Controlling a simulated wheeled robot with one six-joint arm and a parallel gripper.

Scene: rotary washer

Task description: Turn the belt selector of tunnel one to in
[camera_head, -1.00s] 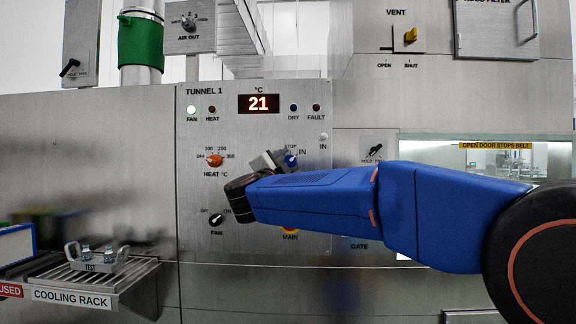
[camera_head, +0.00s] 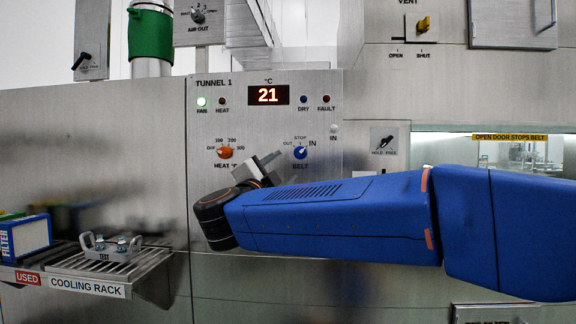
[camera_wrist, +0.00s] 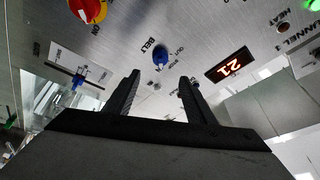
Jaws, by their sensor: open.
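The blue BELT selector (camera_head: 300,153) is on the TUNNEL 1 panel (camera_head: 262,128), with OUT at its left, STOP above and IN at its right. Its small pale pointer seems to slant up and right, toward IN; it is too small to be sure. My gripper (camera_head: 268,166) is open and empty, left of and below the selector and apart from it. In the wrist view the selector (camera_wrist: 160,57) shows beyond and between the two spread fingers of my gripper (camera_wrist: 157,82). The pale IN lamp (camera_head: 333,129) is at the panel's upper right; I cannot tell if it is lit.
The orange HEAT knob (camera_head: 224,153) is left of my gripper. My blue arm covers the lower panel. The red and yellow MAIN switch (camera_wrist: 88,8) shows in the wrist view. The cooling rack (camera_head: 105,262) juts out at lower left. The FAN lamp (camera_head: 201,102) is green.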

